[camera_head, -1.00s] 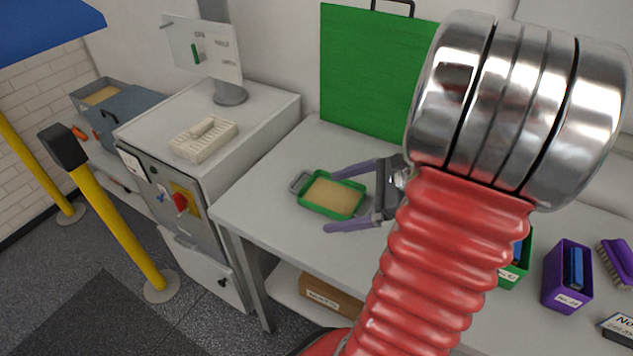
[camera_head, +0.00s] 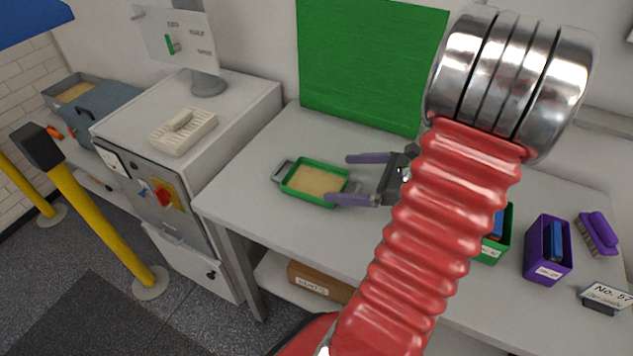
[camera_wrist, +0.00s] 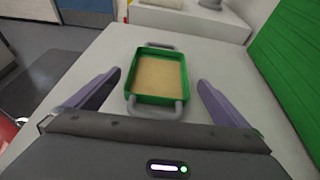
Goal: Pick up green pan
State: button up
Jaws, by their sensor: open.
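The green pan (camera_head: 315,183) is a rectangular tray with grey handles at its two ends and a tan filling. It sits flat on the light table, left of my gripper (camera_head: 347,178). My gripper is open and empty, its purple fingers pointing left toward the pan; the nearer finger overlaps the pan's right edge in the head view. In the wrist view the pan (camera_wrist: 158,77) lies ahead and between the lines of the fingers, with its near handle close to the gap between the fingertips (camera_wrist: 158,83). I cannot tell whether a finger touches it.
A green board (camera_head: 370,65) stands at the table's back. A green bin (camera_head: 492,247), a purple bin (camera_head: 548,262) and a purple brush (camera_head: 598,233) are at the right. A white cabinet (camera_head: 190,135) stands left. The table (camera_head: 255,205) around the pan is clear.

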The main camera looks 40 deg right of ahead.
aim_at(324, 187)
jog(key=x, duration=0.6)
jog(key=shift+w+a, duration=0.15)
jog(key=shift+x, duration=2.6)
jog(key=c, duration=0.8)
jog(key=shift+r, duration=0.15)
jog(key=shift+r, duration=4.9)
